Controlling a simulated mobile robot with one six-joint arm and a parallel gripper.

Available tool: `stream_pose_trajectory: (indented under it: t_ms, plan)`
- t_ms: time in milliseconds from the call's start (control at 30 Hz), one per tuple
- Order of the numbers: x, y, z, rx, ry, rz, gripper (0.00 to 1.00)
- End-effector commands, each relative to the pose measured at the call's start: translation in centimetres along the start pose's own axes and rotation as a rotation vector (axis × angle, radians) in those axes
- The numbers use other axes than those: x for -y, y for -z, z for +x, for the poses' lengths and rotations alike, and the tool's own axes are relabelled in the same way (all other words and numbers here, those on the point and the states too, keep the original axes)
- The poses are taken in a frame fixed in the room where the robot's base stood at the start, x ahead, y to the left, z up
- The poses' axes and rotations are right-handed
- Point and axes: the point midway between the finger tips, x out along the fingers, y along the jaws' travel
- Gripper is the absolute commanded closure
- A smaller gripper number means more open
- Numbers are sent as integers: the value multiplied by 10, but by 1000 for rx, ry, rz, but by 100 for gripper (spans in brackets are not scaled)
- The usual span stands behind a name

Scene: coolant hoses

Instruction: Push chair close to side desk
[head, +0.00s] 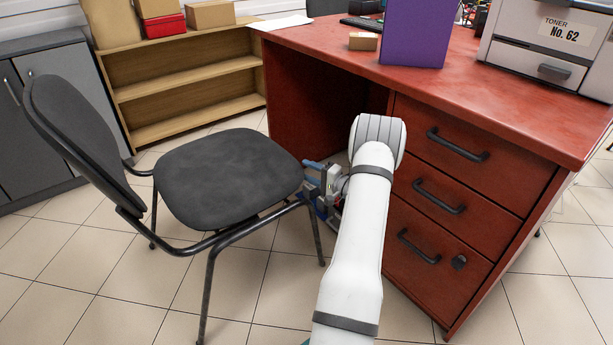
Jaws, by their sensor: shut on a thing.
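A dark grey chair (228,176) with a black metal frame stands upright on the tiled floor, left of centre. Its backrest is at the left and its seat's front edge faces the red desk (450,85). The desk has several drawers on its right and an open knee space on its left. My gripper (312,186) is at the seat's front right corner, shut on the chair there. The fingertips are small and partly hidden by the seat edge. A gap of floor shows between the seat and the desk.
A wooden shelf (183,88) with boxes stands behind the chair. A grey cabinet (48,105) is at the left. A purple box (417,32), a small carton (363,41) and a printer (550,45) are on the desk. Floor (95,290) is clear at the front left.

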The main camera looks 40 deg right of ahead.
Motion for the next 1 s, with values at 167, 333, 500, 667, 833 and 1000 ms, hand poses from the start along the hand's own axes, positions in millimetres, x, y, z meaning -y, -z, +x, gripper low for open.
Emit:
stream_pose_trajectory:
  t_ms: [167,333,500,667,833,1000]
  plan:
    - [1,5,2,0,0,-2,100]
    - [1,4,5,6,0,-2,100]
    - [1,2,7,10,-1,-2,51]
    - [0,0,9,16,0,-1,37]
    - [0,-2,9,19,0,0,29]
    - [0,-2,8,20,0,0,29]
